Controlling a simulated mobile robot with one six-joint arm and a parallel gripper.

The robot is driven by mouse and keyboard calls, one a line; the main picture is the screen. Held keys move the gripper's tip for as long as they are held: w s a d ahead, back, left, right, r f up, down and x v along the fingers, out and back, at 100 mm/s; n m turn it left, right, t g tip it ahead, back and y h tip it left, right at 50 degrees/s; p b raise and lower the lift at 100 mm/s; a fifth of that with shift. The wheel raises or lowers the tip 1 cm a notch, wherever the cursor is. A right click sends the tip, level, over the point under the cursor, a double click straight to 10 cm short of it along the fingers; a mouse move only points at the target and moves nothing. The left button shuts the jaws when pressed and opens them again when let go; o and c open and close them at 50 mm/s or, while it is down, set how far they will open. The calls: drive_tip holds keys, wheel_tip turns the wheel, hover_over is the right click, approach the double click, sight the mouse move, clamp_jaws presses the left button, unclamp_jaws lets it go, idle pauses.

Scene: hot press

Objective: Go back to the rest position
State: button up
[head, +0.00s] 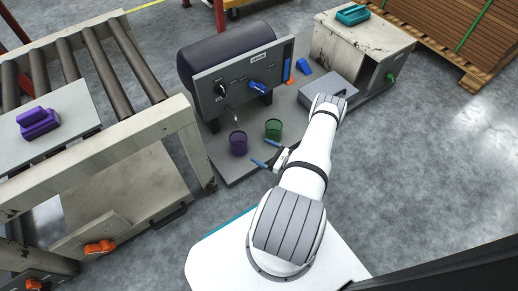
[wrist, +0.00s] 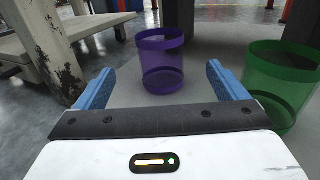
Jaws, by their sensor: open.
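My gripper (head: 265,154) is open and empty at the end of my white arm, low near the front edge of the grey base plate. In the wrist view its two blue fingers (wrist: 160,84) are spread apart with nothing between them. A purple see-through cup (head: 238,143) stands upright ahead of the fingers, apart from them; it also shows in the wrist view (wrist: 162,62). A green see-through cup (head: 273,129) stands to its right, close beyond the right finger in the wrist view (wrist: 278,82).
A machine with a dark cylinder (head: 225,55) and a grey panel stands behind the cups. A beige box (head: 345,50) with a teal part on top is at the back right. A roller conveyor (head: 75,75) stands at left, with a purple part (head: 38,122). The floor at right is clear.

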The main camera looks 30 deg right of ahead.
idle(0.4)
drive_tip(key=w+a+r+n+g+y+p, duration=0.2)
drive_tip(key=a+r+n+g+p, duration=0.25)
drive_tip(key=r, duration=1.05)
drive_tip(key=w+a+r+n+g+y+p, duration=0.15)
drive_tip(key=a+r+n+g+p, duration=0.35)
drive_tip(key=r, duration=0.9)
drive_tip(key=w+a+r+n+g+y+p, duration=0.2)
drive_tip(key=a+r+n+g+p, duration=0.3)
drive_tip(key=r, duration=1)
drive_tip(key=s+a+r+n+h+p, duration=0.2)
drive_tip(key=s+r+n+h+p, duration=0.2)
drive_tip(key=r, duration=1.1)
drive_tip(key=s+a+r+n+h+p, duration=0.3)
drive_tip(key=s+r+n+h+p, duration=0.2)
drive_tip(key=s+r+p, duration=0.5)
drive_tip(key=s+a+r+n+t+h+p, duration=0.1)
drive_tip(key=s+r+n+h+p, duration=0.3)
drive_tip(key=r, duration=1.7)
drive_tip(key=s+a+n+p, duration=0.1)
drive_tip(key=s+n+p, duration=0.2)
drive_tip(key=p, duration=0.1)
drive_tip(key=shift+a+h, duration=0.15)
drive_tip(key=shift+h, duration=0.2)
